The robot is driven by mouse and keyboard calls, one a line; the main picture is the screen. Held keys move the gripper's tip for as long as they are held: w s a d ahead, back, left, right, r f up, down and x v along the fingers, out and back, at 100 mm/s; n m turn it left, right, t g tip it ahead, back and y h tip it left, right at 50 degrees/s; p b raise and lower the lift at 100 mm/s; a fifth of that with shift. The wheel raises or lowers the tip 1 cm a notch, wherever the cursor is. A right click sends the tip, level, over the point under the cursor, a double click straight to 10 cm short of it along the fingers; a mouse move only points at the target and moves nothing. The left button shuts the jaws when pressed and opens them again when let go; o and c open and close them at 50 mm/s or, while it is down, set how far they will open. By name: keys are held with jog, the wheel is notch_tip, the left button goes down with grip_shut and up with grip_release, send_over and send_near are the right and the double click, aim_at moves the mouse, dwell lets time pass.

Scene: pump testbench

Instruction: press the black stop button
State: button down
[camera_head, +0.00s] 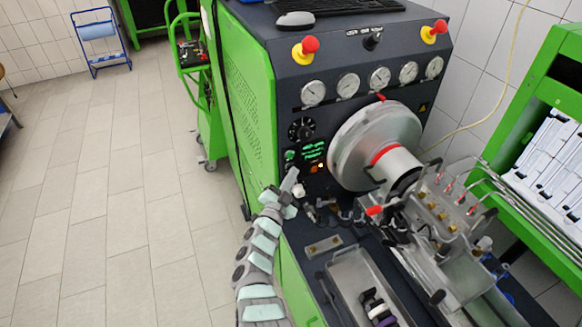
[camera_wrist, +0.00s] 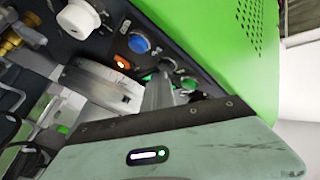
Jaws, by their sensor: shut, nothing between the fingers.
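The control panel (camera_head: 303,150) is on the dark front of the green testbench, left of the large metal disc. It carries small round buttons, a green-lit display and an orange light. In the wrist view I see a blue button (camera_wrist: 138,42), an orange-lit button (camera_wrist: 122,62) and a green button (camera_wrist: 188,84). I cannot clearly make out the black stop button; my fingers hide part of the panel. My gripper (camera_head: 291,181) is shut and empty, close in front of the panel's lower left part. Its grey fingers (camera_wrist: 158,92) also show in the wrist view. I cannot tell whether they touch the panel.
A large metal disc (camera_head: 375,143) projects right of the panel. Red emergency knobs (camera_head: 305,47) and several gauges (camera_head: 348,85) sit above. A metal tray (camera_head: 366,285) and pump fittings (camera_head: 440,215) lie below and to the right. The tiled floor (camera_head: 110,200) at left is free.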

jog(key=shift+s+d+p, duration=0.3)
jog(key=shift+s+p, duration=0.2)
jog(key=shift+s, duration=0.05)
jog(key=shift+s+d+p, duration=0.35)
jog(key=shift+s+p, duration=0.3)
jog(key=shift+s, duration=0.1)
jog(key=shift+s+d+p, duration=0.4)
jog(key=shift+s+p, duration=0.25)
jog(key=shift+s, duration=0.1)
jog(key=shift+s+d+p, duration=0.35)
jog(key=shift+s+p, duration=0.3)
jog(key=shift+s, duration=0.1)
